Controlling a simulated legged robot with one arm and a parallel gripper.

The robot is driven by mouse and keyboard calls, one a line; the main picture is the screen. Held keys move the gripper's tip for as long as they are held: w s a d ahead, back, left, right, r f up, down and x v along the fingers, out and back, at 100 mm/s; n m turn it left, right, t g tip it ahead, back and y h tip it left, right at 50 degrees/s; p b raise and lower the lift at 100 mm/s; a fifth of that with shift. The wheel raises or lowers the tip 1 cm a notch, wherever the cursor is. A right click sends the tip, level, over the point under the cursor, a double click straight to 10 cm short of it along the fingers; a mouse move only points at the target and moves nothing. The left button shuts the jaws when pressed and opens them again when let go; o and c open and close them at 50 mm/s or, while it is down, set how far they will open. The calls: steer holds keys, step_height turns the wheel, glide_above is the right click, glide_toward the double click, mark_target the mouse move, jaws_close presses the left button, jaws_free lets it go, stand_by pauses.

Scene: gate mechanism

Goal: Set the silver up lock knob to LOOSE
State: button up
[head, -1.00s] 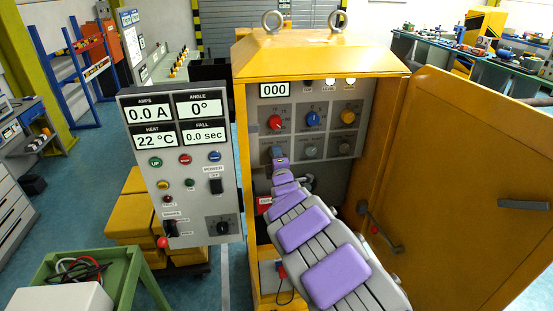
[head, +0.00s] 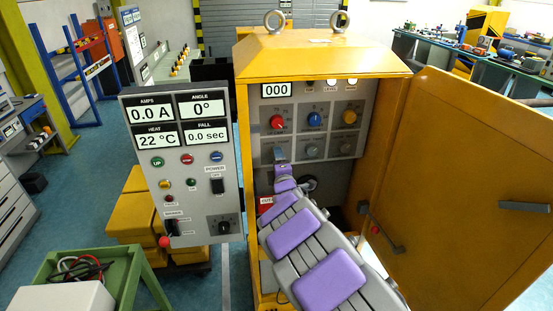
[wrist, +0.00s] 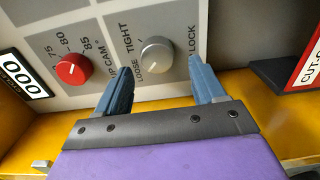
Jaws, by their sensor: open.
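The silver up lock knob (wrist: 156,54) is on the grey panel in the wrist view, between my fingertips but beyond them. The words LOOSE and TIGHT are printed on its left. My gripper (wrist: 160,82) is open and empty, with one blue-grey finger on each side of the knob; contact cannot be told. In the head view, my gripper (head: 280,156) is at the lower left of the knob panel and hides the silver knob.
The red up cam knob (wrist: 72,69) is left of the silver one in the wrist view. A red cut-off label (wrist: 306,70) is at the right. The yellow cabinet door (head: 465,190) stands open to the right. A display panel (head: 188,200) stands left of the cabinet.

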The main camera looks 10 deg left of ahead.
steer(key=p+v, duration=0.2)
steer(key=v, duration=1.2)
steer(key=shift+s, duration=0.3)
steer(key=s+d+m+g+h, duration=0.45)
steer(key=d+m, duration=0.25)
steer(key=d, duration=0.2)
steer(key=s+d+m+g+h, duration=0.35)
steer(key=s+d+m, duration=0.25)
steer(key=d, duration=0.3)
steer(key=s+r+m+g+y, duration=0.1)
steer(key=s+m+g, duration=0.3)
steer(key=s, duration=1.3)
steer(key=s+r+m+g+y, duration=0.2)
steer(key=s+m+g, duration=0.2)
steer(key=s, duration=1.4)
steer(key=g, duration=0.3)
steer(key=shift+s+d+r, duration=0.25)
steer(key=shift+d+r, duration=0.1)
steer(key=shift+w, duration=0.1)
